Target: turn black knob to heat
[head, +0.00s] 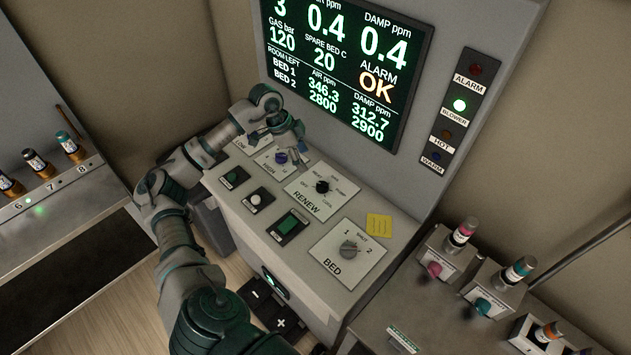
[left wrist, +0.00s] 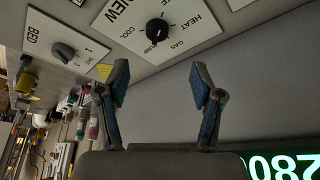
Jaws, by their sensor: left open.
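The black knob (head: 322,186) sits on the white RENEW plate (head: 309,202) on the sloped console. In the left wrist view the black knob (left wrist: 157,30) shows at the top, with the words HEAT, GAS, PUMP and COOL around it. I cannot tell surely which word its pointer faces. My left gripper (head: 291,143) is above the console, up and left of the black knob and apart from it. In the left wrist view its two blue-padded fingers (left wrist: 160,82) stand wide apart with nothing between them. My right gripper is not in view.
A blue knob (head: 281,157) lies close beneath my left gripper. The grey BED knob (head: 348,249), a yellow note (head: 379,225) and several buttons share the console. The lit display (head: 345,60) rises behind. A side bench (head: 395,318) with several coloured-capped vials stands at right.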

